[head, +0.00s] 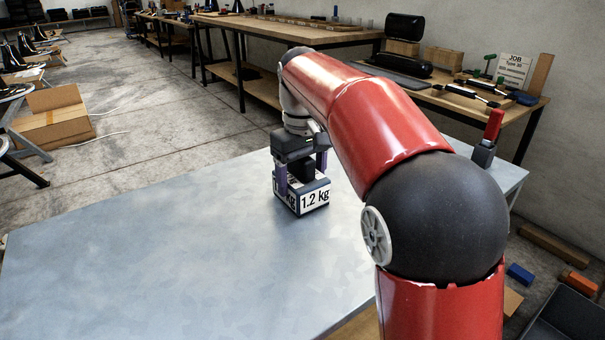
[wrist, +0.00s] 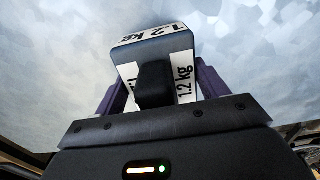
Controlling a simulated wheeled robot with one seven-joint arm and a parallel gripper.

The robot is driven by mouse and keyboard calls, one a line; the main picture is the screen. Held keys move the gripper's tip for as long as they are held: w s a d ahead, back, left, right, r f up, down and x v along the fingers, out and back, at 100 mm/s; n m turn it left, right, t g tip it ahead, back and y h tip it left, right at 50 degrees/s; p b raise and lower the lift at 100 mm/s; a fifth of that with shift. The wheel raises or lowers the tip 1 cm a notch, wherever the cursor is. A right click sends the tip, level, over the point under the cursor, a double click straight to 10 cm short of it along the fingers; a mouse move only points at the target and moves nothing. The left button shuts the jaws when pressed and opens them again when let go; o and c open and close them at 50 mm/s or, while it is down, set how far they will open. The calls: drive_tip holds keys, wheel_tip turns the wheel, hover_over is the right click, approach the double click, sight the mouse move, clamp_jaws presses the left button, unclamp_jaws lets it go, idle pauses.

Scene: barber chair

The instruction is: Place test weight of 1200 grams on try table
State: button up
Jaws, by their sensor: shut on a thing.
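The test weight (head: 313,194) is a dark block with white labels reading "1.2 kg". It is at the far part of the grey metal table (head: 150,245) in the head view. My gripper (head: 302,180) is above it with its purple fingers on either side, shut on it. In the wrist view the weight (wrist: 155,50) sits between the purple fingers of my gripper (wrist: 160,85), its black handle toward the camera. The weight's underside is at or very close to the tabletop; I cannot tell whether it touches.
A red-handled tool in a dark holder (head: 488,140) stands at the table's far right corner. Wooden workbenches (head: 285,32) with tools line the wall behind. A cardboard box (head: 55,118) is on the floor at left. The table's left and front areas are clear.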

drive_tip(key=o, duration=1.9)
drive_tip(key=shift+f, duration=0.1)
wheel_tip(320, 180, up, 12)
drive_tip(key=shift+r+p, duration=0.15)
drive_tip(key=shift+p, duration=0.75)
